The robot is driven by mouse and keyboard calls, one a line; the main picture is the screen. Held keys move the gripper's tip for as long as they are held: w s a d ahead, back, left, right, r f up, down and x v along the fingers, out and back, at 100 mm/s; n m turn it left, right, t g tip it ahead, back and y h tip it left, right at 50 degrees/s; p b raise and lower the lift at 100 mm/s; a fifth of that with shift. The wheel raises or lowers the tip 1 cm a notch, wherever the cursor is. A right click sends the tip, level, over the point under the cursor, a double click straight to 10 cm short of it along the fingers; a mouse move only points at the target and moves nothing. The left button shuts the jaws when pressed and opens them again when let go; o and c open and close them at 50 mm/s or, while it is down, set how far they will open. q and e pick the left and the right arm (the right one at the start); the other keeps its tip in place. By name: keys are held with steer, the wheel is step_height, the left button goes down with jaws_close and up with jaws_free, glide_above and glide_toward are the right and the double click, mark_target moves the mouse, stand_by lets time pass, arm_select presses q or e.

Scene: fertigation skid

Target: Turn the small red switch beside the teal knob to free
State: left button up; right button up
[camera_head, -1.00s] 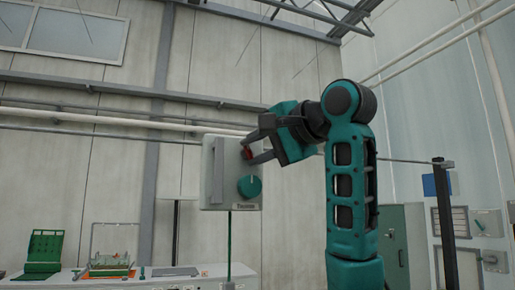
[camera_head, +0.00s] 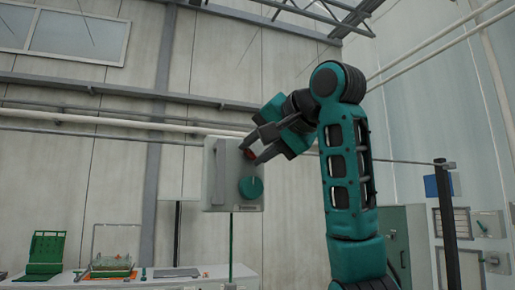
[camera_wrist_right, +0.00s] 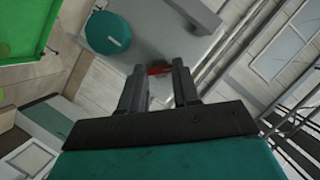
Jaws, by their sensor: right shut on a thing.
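The small red switch (camera_head: 250,153) is on the upper right of a grey box (camera_head: 221,203) on a green post. The teal knob (camera_head: 251,187) is just below the switch on the same box. My right gripper (camera_head: 251,153) is at the switch, its two fingers on either side of it and shut on it. In the right wrist view the red switch (camera_wrist_right: 158,70) shows between the fingertips (camera_wrist_right: 160,74), partly hidden by them. The teal knob (camera_wrist_right: 107,32) also shows there, apart from the fingers. The switch's exact setting is hard to read. My left gripper is out of view.
A long grey handle (camera_head: 219,172) stands out on the left of the box. A bench (camera_head: 60,283) with a green rack (camera_head: 45,255) and a clear-walled tray is low at the left. A dark post (camera_head: 446,225) stands at the right.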

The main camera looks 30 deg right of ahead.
steer(key=shift+f, duration=0.1)
steer(key=o, duration=0.8)
steer(key=shift+c, duration=0.2)
steer(key=shift+s, duration=0.1)
steer(key=b+v, duration=0.2)
steer(key=v, duration=1)
steer(key=shift+s+r+b, duration=0.2)
steer(key=shift+s+b, duration=0.15)
steer(key=shift+s, duration=0.05)
